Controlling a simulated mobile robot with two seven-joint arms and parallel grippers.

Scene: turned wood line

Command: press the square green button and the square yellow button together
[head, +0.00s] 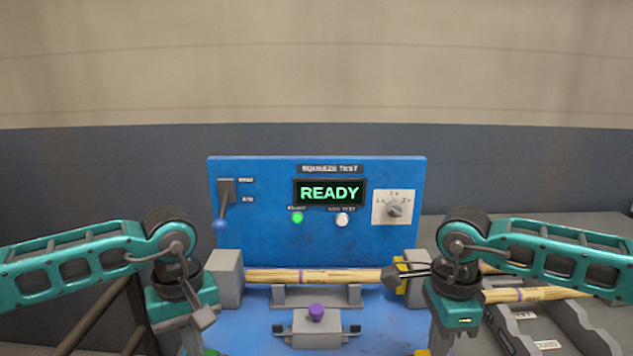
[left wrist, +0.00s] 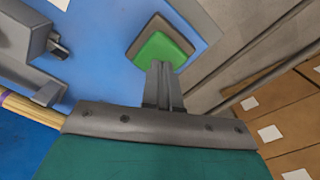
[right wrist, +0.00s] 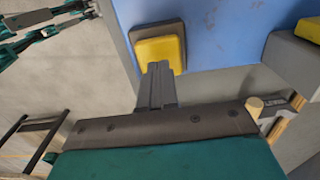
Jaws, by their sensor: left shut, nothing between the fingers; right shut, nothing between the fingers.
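The square green button (left wrist: 165,47) sits on a dark base on the blue surface in the left wrist view. My left gripper (left wrist: 158,66) is shut and empty, its fingertips overlapping the button's near edge. The square yellow button (right wrist: 160,53) sits on a similar base in the right wrist view. My right gripper (right wrist: 157,66) is shut and empty, its fingertips overlapping that button's near edge. I cannot tell whether either gripper touches its button. In the head view only slivers of green (head: 210,352) and yellow (head: 422,352) show at the bottom edge.
A blue panel (head: 260,180) stands behind, with a display (head: 330,192) reading READY and a lit green lamp (head: 297,218). A wooden handle (head: 315,275) lies between grey blocks. A grey tray (head: 535,325) is at right.

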